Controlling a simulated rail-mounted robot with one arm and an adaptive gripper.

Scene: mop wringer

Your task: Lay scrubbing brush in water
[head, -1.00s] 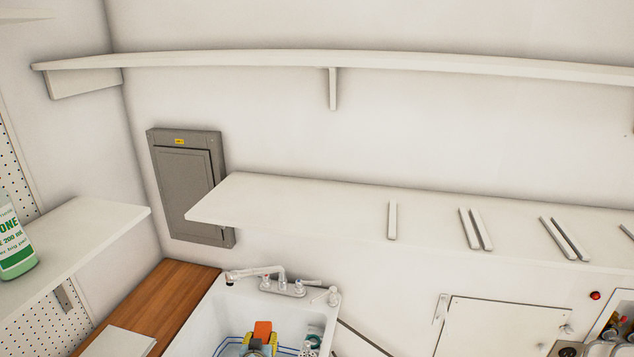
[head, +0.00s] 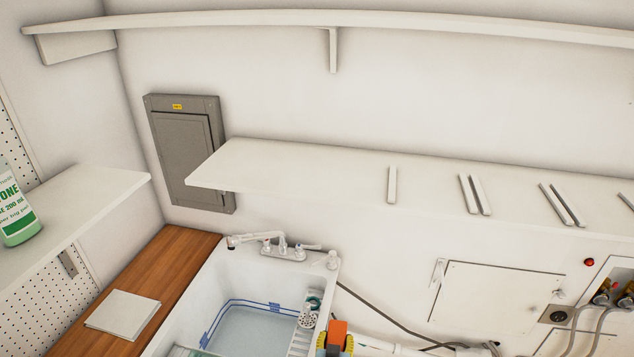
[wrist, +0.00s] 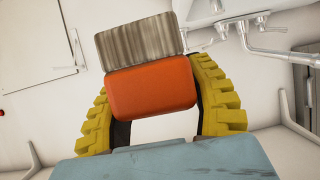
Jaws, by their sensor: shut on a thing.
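The scrubbing brush (head: 337,331) has an orange block and grey bristles, which show clearly in the wrist view (wrist: 150,88). My gripper (head: 336,345) has yellow ridged fingers. It is shut on the orange block, with the bristles pointing away from it. In the head view it is at the bottom edge, overlapping the right side of the white sink (head: 190,310). I cannot tell its height above the rim. The pale blue water (head: 255,330) lies in the sink, to the left of the brush in the picture.
A faucet (head: 280,245) stands at the sink's back rim. A wooden counter (head: 150,275) is on the left. A long shelf (head: 300,170) hangs above.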

